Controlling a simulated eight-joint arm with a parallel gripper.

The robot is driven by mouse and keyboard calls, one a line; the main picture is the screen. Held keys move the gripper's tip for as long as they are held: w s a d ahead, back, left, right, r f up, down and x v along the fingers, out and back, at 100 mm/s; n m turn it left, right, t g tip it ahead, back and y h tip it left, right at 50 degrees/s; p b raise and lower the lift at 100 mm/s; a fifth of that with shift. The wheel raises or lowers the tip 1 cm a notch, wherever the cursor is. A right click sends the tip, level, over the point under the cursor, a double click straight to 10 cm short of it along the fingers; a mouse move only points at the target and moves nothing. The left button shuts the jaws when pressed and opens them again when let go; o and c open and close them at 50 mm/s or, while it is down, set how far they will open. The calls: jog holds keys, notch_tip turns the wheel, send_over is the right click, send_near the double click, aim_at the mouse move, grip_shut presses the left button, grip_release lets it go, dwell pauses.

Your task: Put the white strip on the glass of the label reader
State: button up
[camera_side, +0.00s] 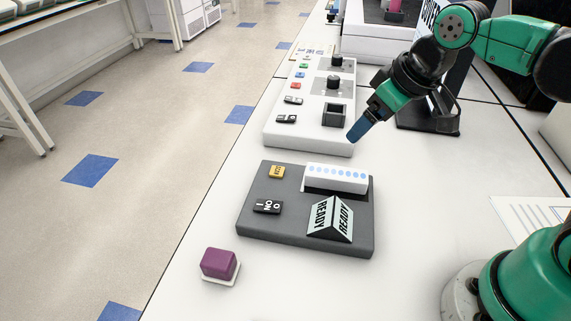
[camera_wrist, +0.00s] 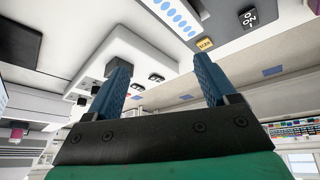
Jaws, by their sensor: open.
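The white strip (camera_side: 337,177) with a row of blue dots lies on the far right part of the dark grey label reader (camera_side: 285,236). A darker patch shows along its near edge; most of the glass is hidden beneath or cannot be told apart. The strip also shows at the top of the wrist view (camera_wrist: 174,18), beside the reader's yellow scan button (camera_wrist: 205,43). My gripper (camera_side: 357,132) is above and beyond the strip, apart from it, with blue fingers pointing down-left. In the wrist view the two fingers (camera_wrist: 160,62) are spread, with nothing between them.
A READY sign (camera_side: 331,219) stands on the reader's near right. A white control box (camera_side: 308,110) with knobs and buttons is behind the reader, close to my fingertips. A purple block (camera_side: 218,263) on a white base is at the near left. Bare table lies right of the reader.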

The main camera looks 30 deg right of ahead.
jog(key=shift+s+d+f+m+t, duration=0.4)
jog(key=shift+s+m+t, duration=0.1)
jog(key=shift+m, duration=0.1)
jog(key=shift+s+d+f+m+t, duration=0.25)
jog(key=shift+s+f+m+t, duration=0.15)
jog(key=shift+m+t, duration=0.15)
